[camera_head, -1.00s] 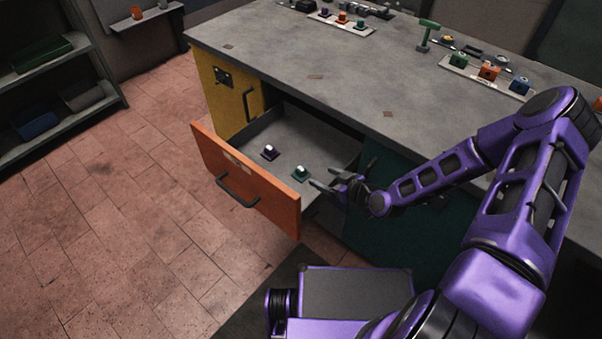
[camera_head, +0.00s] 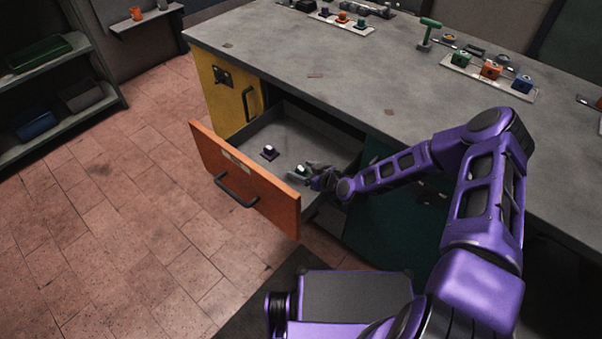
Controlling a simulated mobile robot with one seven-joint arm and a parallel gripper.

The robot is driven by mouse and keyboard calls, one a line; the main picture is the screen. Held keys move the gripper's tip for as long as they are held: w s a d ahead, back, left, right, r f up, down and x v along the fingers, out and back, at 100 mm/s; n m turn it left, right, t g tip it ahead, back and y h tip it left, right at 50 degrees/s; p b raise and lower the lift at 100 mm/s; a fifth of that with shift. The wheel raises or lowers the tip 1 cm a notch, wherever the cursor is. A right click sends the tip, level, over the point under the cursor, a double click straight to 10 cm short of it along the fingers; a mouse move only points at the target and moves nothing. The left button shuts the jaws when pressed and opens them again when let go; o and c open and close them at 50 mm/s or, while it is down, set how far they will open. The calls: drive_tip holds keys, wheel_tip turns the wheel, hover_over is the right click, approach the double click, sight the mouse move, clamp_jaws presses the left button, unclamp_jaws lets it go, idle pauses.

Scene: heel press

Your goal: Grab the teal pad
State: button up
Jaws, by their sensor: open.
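The teal pad (camera_head: 300,169) sits in the open drawer near its right end, with a pale top showing. My gripper (camera_head: 300,172) is open, with its fingers at the pad, one on the near side and one toward the far side. Whether the fingers touch the pad cannot be told. The fingers and the pad's edges partly overlap in this view.
A purple pad (camera_head: 269,152) with a pale top stands left of it in the same drawer. The orange drawer front (camera_head: 243,180) with its handle stands as a wall on the near side. The grey worktop (camera_head: 330,70) overhangs behind.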

clamp_jaws()
idle(0.3)
